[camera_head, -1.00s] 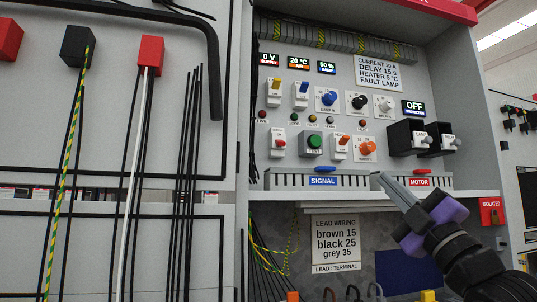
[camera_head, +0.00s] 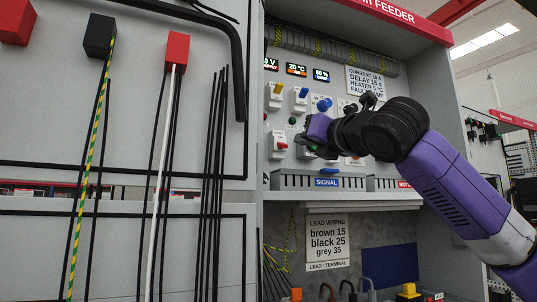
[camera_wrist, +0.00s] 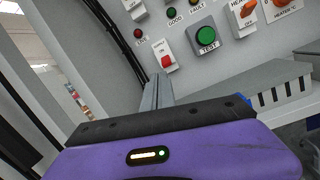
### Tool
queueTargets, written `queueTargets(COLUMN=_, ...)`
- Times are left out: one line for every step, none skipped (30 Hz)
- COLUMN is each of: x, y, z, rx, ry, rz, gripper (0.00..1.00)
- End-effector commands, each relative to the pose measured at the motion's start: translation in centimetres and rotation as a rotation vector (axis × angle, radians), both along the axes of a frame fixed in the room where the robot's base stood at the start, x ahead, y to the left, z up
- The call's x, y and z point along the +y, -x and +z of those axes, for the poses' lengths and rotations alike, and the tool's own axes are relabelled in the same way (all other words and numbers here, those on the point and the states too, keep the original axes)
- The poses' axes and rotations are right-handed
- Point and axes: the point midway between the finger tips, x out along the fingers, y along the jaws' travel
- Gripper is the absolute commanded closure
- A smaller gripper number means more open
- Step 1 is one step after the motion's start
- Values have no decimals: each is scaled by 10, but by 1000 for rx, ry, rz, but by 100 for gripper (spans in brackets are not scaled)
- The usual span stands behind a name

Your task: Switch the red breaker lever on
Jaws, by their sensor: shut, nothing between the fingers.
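The red breaker lever (camera_head: 281,145) sits on a small white switch housing at the lower left of the control panel. In the wrist view the red lever (camera_wrist: 165,60) shows just above my fingertips. My gripper (camera_head: 303,139) is in front of the panel, just right of the lever in the head view. In the wrist view its grey fingers (camera_wrist: 160,79) are closed together, empty, and point up at the lower part of the switch housing. I cannot tell whether they touch it.
A green TEST button (camera_wrist: 207,36) is right of the lever. An orange HEATER switch (camera_wrist: 249,8) is further right. A grey slotted duct with the SIGNAL label (camera_head: 327,183) runs along the shelf below. Other switches sit above.

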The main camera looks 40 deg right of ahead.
Motion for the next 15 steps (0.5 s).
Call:
queueTargets(x=-8, y=-1, z=-7, rx=42, ry=42, rz=-28, gripper=100)
queueTargets(x=-10, y=-1, z=-11, rx=66, ry=70, rz=-42, gripper=100)
queueTargets(x=-12, y=-1, z=-15, rx=91, ry=105, rz=-55, gripper=100)
queueTargets(x=-13, y=-1, z=-17, rx=108, ry=129, rz=-64, gripper=100)
queueTargets(x=-14, y=-1, z=-19, rx=121, ry=150, rz=-71, gripper=100)
queueTargets(x=-16, y=-1, z=-21, rx=136, ry=175, rz=-80, gripper=100)
queueTargets(x=-16, y=-1, z=-22, rx=143, ry=191, rz=-86, gripper=100)
queueTargets(x=-17, y=-1, z=-22, rx=149, ry=204, rz=-89, gripper=100)
queueTargets(x=-17, y=-1, z=-23, rx=154, ry=217, rz=-92, gripper=100)
queueTargets(x=-17, y=-1, z=-23, rx=155, ry=225, rz=-93, gripper=100)
queueTargets(x=-17, y=-1, z=-22, rx=155, ry=230, rz=-93, gripper=100)
queueTargets(x=-17, y=-1, z=-22, rx=156, ry=234, rz=-94, gripper=100)
queueTargets(x=-17, y=-1, z=-22, rx=156, ry=235, rz=-94, gripper=100)
queueTargets(x=-17, y=-1, z=-22, rx=156, ry=236, rz=-94, gripper=100)
queueTargets(x=-17, y=-1, z=-22, rx=156, ry=235, rz=-93, gripper=100)
